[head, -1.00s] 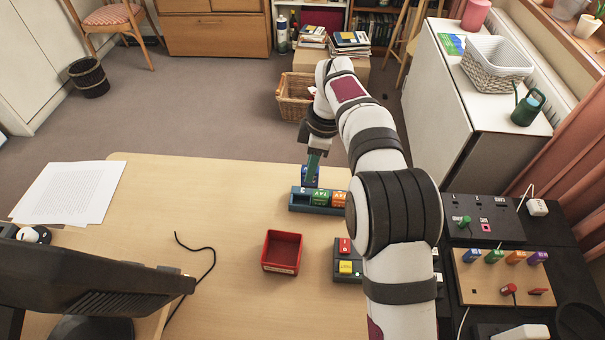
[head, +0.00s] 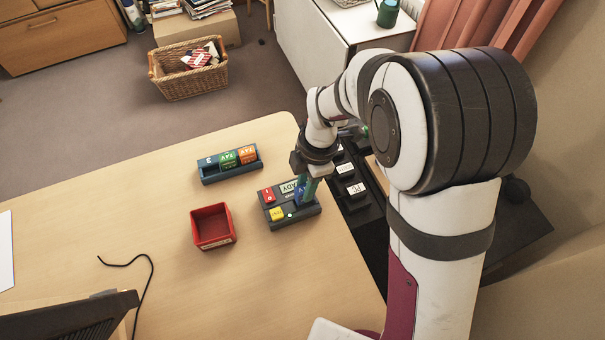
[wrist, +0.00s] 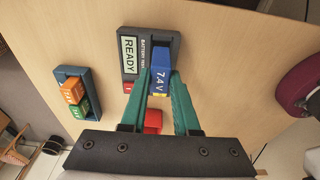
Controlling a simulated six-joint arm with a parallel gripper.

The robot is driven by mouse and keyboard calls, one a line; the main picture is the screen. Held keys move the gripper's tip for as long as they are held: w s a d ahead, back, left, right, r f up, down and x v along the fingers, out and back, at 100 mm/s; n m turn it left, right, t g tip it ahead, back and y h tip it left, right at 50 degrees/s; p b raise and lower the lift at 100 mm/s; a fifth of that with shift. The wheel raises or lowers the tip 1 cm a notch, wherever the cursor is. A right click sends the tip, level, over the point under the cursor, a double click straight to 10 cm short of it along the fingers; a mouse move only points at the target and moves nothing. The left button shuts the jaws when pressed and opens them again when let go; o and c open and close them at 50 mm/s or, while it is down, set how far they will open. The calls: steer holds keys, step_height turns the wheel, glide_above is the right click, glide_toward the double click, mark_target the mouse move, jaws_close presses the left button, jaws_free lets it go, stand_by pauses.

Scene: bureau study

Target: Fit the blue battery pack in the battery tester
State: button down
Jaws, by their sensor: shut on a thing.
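My gripper (head: 307,188) is shut on the blue battery pack (head: 299,194), marked 7.4 V in the wrist view (wrist: 161,76). The pack is at the right part of the dark battery tester (head: 296,217), over or in its bay. I cannot tell whether it is fully down. The tester also shows in the wrist view (wrist: 166,36), with its display (wrist: 130,55) reading READY. The fingers partly hide the pack and bay.
A blue rack (head: 210,178) behind and left holds a green pack (head: 228,160) and an orange pack (head: 247,154), with an empty slot at its left. An open red bin (head: 212,227) stands left of the tester. A black cable (head: 150,275) lies further left.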

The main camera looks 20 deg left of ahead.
mark_target(302, 189)
steer(key=shift+f, duration=1.75)
stand_by(0.4)
steer(key=shift+c, duration=1.7)
jaws_free()
steer(key=shift+r, duration=0.1)
steer(key=shift+r, duration=3.45)
